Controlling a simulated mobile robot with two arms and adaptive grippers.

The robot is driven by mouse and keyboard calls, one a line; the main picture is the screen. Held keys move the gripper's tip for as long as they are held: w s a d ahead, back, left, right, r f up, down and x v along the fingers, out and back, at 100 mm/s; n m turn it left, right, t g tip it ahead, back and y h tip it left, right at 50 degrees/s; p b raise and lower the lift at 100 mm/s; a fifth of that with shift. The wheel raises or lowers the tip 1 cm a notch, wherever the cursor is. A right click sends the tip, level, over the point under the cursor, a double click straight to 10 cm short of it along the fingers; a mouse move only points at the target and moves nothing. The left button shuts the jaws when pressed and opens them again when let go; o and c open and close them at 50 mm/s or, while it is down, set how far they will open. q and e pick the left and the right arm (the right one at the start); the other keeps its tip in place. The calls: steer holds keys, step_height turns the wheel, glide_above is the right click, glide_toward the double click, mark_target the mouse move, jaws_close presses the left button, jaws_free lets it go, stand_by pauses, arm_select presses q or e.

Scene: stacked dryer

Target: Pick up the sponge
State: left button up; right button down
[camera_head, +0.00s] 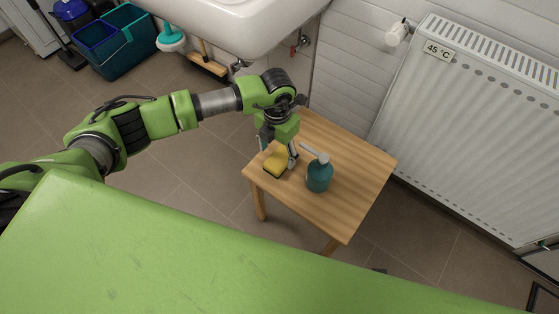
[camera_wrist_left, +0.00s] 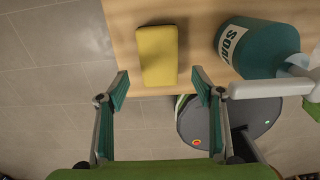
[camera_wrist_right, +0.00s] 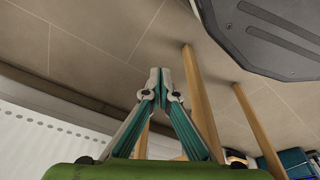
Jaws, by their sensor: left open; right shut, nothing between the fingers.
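The yellow sponge (camera_head: 275,164) lies on the small wooden table (camera_head: 352,190) near its left edge. In the left wrist view the sponge (camera_wrist_left: 158,55) lies flat near the table edge, ahead of the fingertips and between their lines. My left gripper (camera_wrist_left: 161,88) is open and empty, its fingers pointing at the sponge. In the head view my left gripper (camera_head: 279,150) is above the sponge and partly covers it. My right gripper (camera_wrist_right: 160,82) is shut and empty, low beside the table legs.
A teal soap bottle (camera_head: 320,174) with a pump stands on the table right of the sponge; it also shows in the left wrist view (camera_wrist_left: 255,47). A white radiator (camera_head: 465,130) is at the right, a sink (camera_head: 235,22) behind. The table's right part is clear.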

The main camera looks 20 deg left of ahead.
mark_target(277, 161)
arm_select(q)
step_height(277, 161, down, 4)
steer(key=shift+f+b, duration=0.25)
steer(key=shift+b, duration=0.15)
steer(key=shift+f, duration=0.45)
arm_select(e)
steer(key=r, duration=0.1)
steer(key=w+r, duration=0.1)
steer(key=r, duration=0.1)
arm_select(q)
steer(key=c, duration=1)
arm_select(e)
steer(key=shift+a, duration=0.1)
arm_select(q)
steer(key=shift+r, duration=0.1)
